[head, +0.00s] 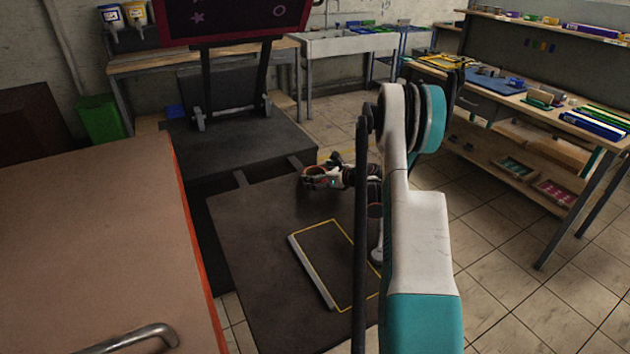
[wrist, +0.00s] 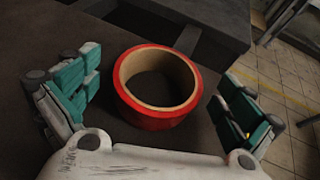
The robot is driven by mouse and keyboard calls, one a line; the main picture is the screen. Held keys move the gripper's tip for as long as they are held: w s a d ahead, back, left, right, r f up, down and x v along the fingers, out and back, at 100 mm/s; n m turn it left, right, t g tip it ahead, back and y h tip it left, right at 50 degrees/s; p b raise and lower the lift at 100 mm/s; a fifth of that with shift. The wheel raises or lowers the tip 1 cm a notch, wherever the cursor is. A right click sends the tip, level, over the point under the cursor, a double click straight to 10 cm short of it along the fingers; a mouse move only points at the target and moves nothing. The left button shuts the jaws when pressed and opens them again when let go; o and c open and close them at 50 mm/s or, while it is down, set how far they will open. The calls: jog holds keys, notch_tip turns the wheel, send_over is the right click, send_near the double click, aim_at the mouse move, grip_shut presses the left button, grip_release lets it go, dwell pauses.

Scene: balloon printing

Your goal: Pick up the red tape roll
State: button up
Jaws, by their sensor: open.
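The red tape roll (wrist: 158,120) lies flat on a dark surface in the wrist view, with its tan inner core facing up. In the head view it shows small (head: 315,170), partly hidden by my gripper (head: 318,180). In the wrist view my gripper (wrist: 160,108) is open, with one teal finger to the left of the roll and one to the right. A gap shows between each finger and the roll. The near side of the roll sits close to the white gripper body.
The dark platform (head: 255,225) bears a yellow-outlined rectangle (head: 340,265) with a pale bar along its left edge. A raised dark block (head: 235,145) stands behind. A brown-topped cabinet (head: 90,230) is at left, and a workbench (head: 540,105) with supplies at right.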

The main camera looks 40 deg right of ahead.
jog(key=c, duration=1.2)
jog(key=shift+r, duration=0.15)
